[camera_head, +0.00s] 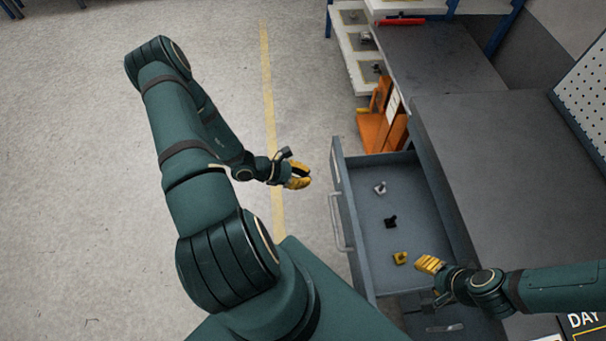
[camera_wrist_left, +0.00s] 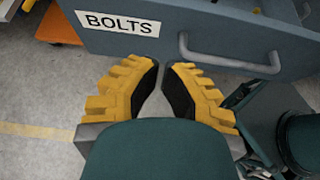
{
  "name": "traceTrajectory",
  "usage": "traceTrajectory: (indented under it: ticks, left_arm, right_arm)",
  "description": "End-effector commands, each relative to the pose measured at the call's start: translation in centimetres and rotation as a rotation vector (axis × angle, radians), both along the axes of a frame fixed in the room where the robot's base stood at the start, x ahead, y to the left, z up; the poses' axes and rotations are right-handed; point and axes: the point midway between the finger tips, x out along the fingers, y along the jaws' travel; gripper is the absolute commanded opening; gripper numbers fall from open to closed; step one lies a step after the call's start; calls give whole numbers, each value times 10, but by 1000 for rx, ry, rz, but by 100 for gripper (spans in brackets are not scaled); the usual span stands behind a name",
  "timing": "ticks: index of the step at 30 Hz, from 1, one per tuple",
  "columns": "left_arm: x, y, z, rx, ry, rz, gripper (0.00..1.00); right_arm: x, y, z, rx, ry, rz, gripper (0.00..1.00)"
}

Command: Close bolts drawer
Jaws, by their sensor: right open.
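The grey bolts drawer (camera_head: 367,226) is pulled out from the workbench in the head view. Its front, with a "BOLTS" label (camera_wrist_left: 118,23) and a bar handle (camera_wrist_left: 230,62), fills the top of the left wrist view. My left gripper (camera_head: 304,177) is outside the drawer, left of its front, apart from the handle. In the left wrist view its yellow fingertips (camera_wrist_left: 163,66) point at the drawer front, with a narrow gap and nothing seen between them. My right gripper (camera_head: 430,264) is open, at the drawer's lower right in the head view. The drawer holds several small parts.
The dark workbench top (camera_head: 490,150) lies to the right. An orange object (camera_head: 375,128) stands beyond the drawer. The floor to the left is clear.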

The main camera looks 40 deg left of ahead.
Motion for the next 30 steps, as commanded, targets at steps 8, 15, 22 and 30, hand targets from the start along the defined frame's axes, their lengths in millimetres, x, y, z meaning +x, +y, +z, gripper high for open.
traceTrajectory:
  ticks: [8,15,22,30]
  left_arm:
    - [37,-32,-29,-2,0,-3,0]
    - [61,-53,-30,0,0,-2,0]
    - [69,-59,-29,1,2,-2,0]
    - [69,-59,-29,1,2,-2,0]
  right_arm:
    - [-2,0,-8,2,6,4,52]
    - [-3,0,-9,2,8,5,52]
    - [-4,0,-10,2,8,6,52]
    - [-4,0,-10,2,8,6,52]
